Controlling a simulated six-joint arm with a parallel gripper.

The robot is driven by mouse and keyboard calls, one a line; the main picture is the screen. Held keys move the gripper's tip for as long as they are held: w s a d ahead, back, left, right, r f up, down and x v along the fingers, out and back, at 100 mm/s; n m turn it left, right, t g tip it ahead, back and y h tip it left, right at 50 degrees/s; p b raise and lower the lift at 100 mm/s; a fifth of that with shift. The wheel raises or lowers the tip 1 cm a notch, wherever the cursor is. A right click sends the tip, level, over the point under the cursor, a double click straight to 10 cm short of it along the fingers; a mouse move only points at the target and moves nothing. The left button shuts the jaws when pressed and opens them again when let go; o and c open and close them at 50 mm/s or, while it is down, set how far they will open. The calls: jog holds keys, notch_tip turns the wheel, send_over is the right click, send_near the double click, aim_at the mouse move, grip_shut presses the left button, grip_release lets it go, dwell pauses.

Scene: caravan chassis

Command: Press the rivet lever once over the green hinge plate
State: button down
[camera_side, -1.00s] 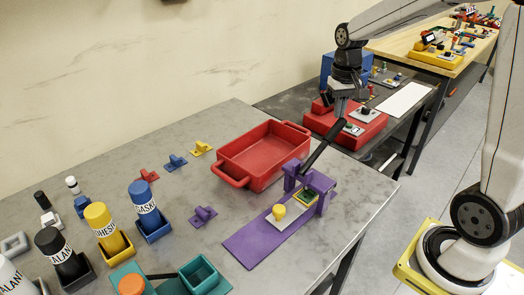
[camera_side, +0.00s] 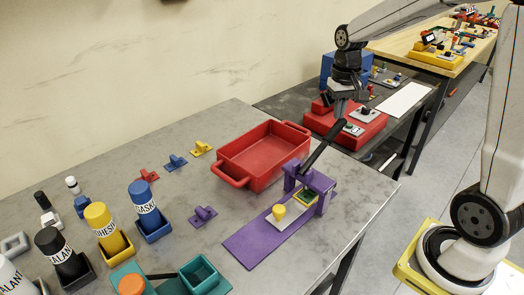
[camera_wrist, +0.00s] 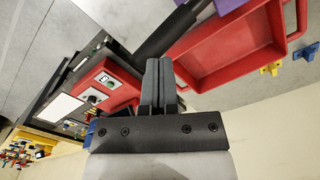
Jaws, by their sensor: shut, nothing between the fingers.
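The purple rivet press (camera_side: 312,187) stands on the grey table, with its black lever (camera_side: 322,146) slanting up to the right. A green hinge plate (camera_side: 305,200) with a yellowish edge lies under the press frame on a light plate with a yellow knob (camera_side: 279,212). My gripper (camera_side: 340,108) is shut and empty, above the upper end of the lever; whether it touches the lever I cannot tell. In the wrist view my shut fingers (camera_wrist: 158,82) are beside the black lever (camera_wrist: 165,35). The hinge plate is out of the wrist view.
A red tray (camera_side: 262,155) stands just left of the press. Yellow, blue, red and purple small clamps (camera_side: 203,216) lie on the table. Labelled bottles (camera_side: 142,197) stand at the left. A red fixture (camera_side: 345,125) is on the bench behind my gripper.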

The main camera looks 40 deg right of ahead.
aim_at(337, 126)
notch_tip(337, 126, down, 8)
dwell(3.4)
jog(key=shift+r, duration=4.65)
jog(key=shift+a+f, duration=0.1)
jog(key=s+a+f+n, duration=0.1)
jog(key=a+f, duration=0.1)
jog(key=a+f+n, duration=0.1)
jog(key=a+f, duration=0.1)
jog(key=s+a+f+n+t, duration=0.1)
jog(key=a, duration=0.2)
jog(key=shift+s+f, duration=0.3)
jog(key=shift+f, duration=0.1)
jog(key=s+a+f+n+t, duration=0.1)
jog(key=s+a+f+n, duration=0.2)
jog(key=s+a+f, duration=0.2)
jog(key=shift+s+a+t, duration=0.15)
jog(key=shift+a+t, duration=0.15)
jog(key=shift+a, duration=0.2)
